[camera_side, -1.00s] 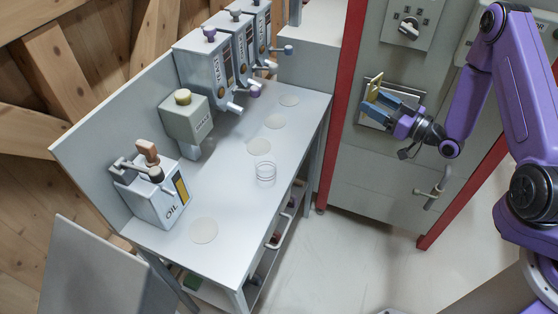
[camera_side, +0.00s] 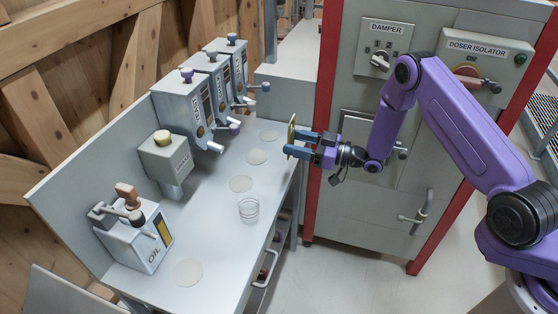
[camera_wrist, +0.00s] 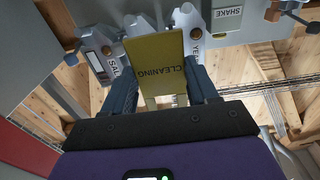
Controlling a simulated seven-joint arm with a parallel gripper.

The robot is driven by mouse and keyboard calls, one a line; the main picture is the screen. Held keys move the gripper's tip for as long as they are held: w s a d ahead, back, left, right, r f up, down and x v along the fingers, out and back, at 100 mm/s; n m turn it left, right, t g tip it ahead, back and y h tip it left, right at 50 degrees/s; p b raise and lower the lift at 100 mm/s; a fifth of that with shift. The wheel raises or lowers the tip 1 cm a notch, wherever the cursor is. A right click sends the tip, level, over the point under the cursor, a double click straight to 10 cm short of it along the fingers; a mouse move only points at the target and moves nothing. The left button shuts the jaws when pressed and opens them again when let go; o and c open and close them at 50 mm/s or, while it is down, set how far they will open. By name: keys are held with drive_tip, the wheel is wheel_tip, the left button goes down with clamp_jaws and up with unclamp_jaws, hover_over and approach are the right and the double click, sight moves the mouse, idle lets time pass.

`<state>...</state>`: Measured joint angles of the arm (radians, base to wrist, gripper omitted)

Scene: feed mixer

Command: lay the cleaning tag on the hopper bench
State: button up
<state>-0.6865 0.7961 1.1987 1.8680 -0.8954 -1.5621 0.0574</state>
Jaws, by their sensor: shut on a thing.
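The cleaning tag (camera_wrist: 156,62) is a yellow plate lettered CLEANING, held between my blue fingers in the wrist view. In the side view the tag (camera_side: 291,134) shows nearly edge-on at the tips of my gripper (camera_side: 303,145). My gripper (camera_wrist: 163,95) is shut on it. The hopper bench (camera_side: 215,220) is a grey table with a back panel. The tag is above the bench's right edge, toward its far end; its exact height is hard to tell.
On the bench stand an OIL dispenser (camera_side: 140,240), a green-grey SHAKE box (camera_side: 166,158), several grey hoppers (camera_side: 205,95) and a clear cup (camera_side: 249,210). Pale discs (camera_side: 188,272) mark its top. A cabinet with a red post (camera_side: 323,120) stands just behind my gripper.

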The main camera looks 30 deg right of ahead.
drive_tip(key=w+f, duration=0.2)
drive_tip(key=w+a+f, duration=0.1)
drive_tip(key=w+f, duration=0.1)
drive_tip(key=w+a+f, duration=0.1)
drive_tip(key=w+f, duration=0.1)
drive_tip(key=f, duration=0.1)
drive_tip(key=shift+w, duration=0.1)
drive_tip(key=shift+f, duration=1.35)
drive_tip(key=shift+f, duration=0.15)
drive_tip(key=o, duration=1)
drive_tip(key=v, duration=1.2)
